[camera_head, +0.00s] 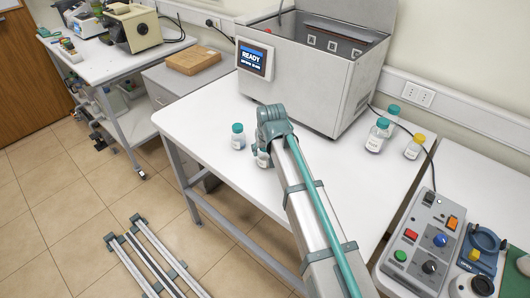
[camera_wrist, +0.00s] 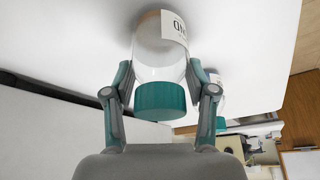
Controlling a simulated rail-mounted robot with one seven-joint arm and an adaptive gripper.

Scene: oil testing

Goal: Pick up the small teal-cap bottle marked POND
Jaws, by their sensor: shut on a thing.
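My gripper (camera_wrist: 158,72) is shut on a small clear bottle (camera_wrist: 160,45) with a teal cap (camera_wrist: 160,97). The fingers sit on either side of the bottle, below the cap. In the head view, my gripper (camera_head: 268,140) hides most of this bottle (camera_head: 263,158). I cannot tell whether its base touches the white table (camera_head: 205,125).
A teal-cap bottle (camera_head: 238,139) stands close to the left of my gripper. A steel bath (camera_head: 310,85) with a READY screen is behind. Teal-cap bottles (camera_head: 377,137) and a yellow-cap bottle (camera_head: 413,149) stand to the right. A control box (camera_head: 425,245) is at the lower right.

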